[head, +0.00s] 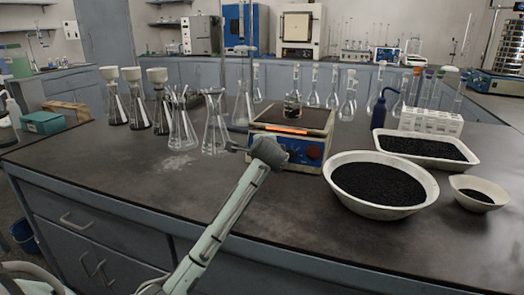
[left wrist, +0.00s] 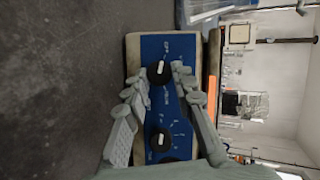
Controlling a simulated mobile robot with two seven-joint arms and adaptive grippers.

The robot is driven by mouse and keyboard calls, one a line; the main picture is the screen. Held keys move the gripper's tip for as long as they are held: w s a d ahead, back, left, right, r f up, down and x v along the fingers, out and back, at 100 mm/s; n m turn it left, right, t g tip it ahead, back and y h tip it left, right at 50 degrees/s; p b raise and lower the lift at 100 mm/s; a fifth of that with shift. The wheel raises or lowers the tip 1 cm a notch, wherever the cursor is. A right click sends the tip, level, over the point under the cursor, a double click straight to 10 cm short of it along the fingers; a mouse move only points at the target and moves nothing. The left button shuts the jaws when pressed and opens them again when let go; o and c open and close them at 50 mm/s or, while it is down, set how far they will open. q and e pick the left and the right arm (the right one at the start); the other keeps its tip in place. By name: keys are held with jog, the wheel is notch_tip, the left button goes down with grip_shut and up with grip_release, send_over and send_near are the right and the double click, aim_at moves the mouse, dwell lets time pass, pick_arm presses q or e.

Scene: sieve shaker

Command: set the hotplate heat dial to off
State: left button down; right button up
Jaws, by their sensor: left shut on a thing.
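The hotplate (head: 290,117) stands on the dark bench, with a dark top, a blue front panel and a lit orange strip. In the left wrist view its panel (left wrist: 178,110) appears turned sideways with two black dials. My left gripper (left wrist: 157,82) has its fingers on both sides of the upper dial (left wrist: 159,73) and is shut on it. This dial has a pale pointer mark; its lettering is too small to read surely. The lower dial (left wrist: 160,140) is free. In the head view my left gripper (head: 268,150) covers the panel's left part. My right gripper is not in view.
Glass flasks (head: 214,130) stand close on the left. A white bowl (head: 345,203) of black grains is close on the right, with a tray (head: 471,160) behind it. The front left bench top is clear.

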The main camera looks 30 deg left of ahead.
pick_arm(q)
jog(key=c, duration=1.3)
grip_release()
jog(key=shift+o, duration=0.2)
jog(key=v, duration=1.2)
